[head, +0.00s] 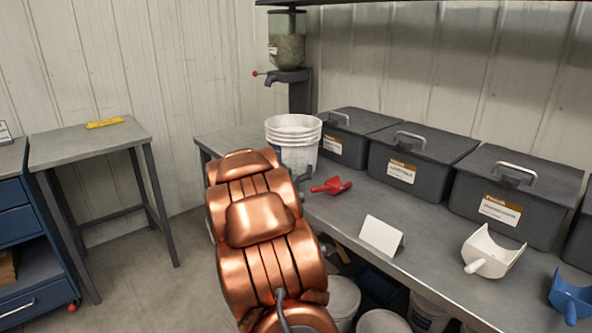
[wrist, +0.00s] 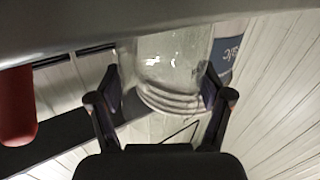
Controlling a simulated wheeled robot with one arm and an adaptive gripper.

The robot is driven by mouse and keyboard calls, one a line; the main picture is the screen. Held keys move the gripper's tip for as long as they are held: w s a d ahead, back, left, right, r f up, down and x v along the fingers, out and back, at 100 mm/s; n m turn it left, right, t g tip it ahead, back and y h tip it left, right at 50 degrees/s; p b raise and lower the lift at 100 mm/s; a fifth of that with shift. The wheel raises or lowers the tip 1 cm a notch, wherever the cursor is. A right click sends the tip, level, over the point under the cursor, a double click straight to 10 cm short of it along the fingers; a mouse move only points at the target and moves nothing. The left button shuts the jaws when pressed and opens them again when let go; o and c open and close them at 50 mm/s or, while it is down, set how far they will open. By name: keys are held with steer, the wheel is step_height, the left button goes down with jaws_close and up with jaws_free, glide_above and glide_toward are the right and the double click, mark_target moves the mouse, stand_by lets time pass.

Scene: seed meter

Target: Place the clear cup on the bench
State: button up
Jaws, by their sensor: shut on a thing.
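The clear cup (wrist: 170,65) shows in the wrist view, see-through with ridged rings near one end. My gripper (wrist: 162,80) is shut on it, with one dark finger on each side. In the head view my copper arm hides the gripper and the cup. The grey bench (head: 345,212) runs along the wall on the right. I cannot tell whether the cup touches the bench.
A stack of white buckets (head: 292,132) stands at the bench's far end, beside a red scoop (head: 331,186). Lidded grey bins (head: 420,162) line the back. A white card (head: 381,236) and white scoop (head: 491,254) stand forward. A seed dispenser (head: 287,50) hangs behind.

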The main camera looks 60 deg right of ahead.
steer(key=o, duration=1)
steer(key=shift+f, duration=0.1)
steer(key=shift+b, duration=0.3)
steer(key=v, duration=0.7)
steer(key=shift+a+f, duration=0.2)
steer(key=shift+a, duration=0.15)
steer(key=shift+s, duration=0.15)
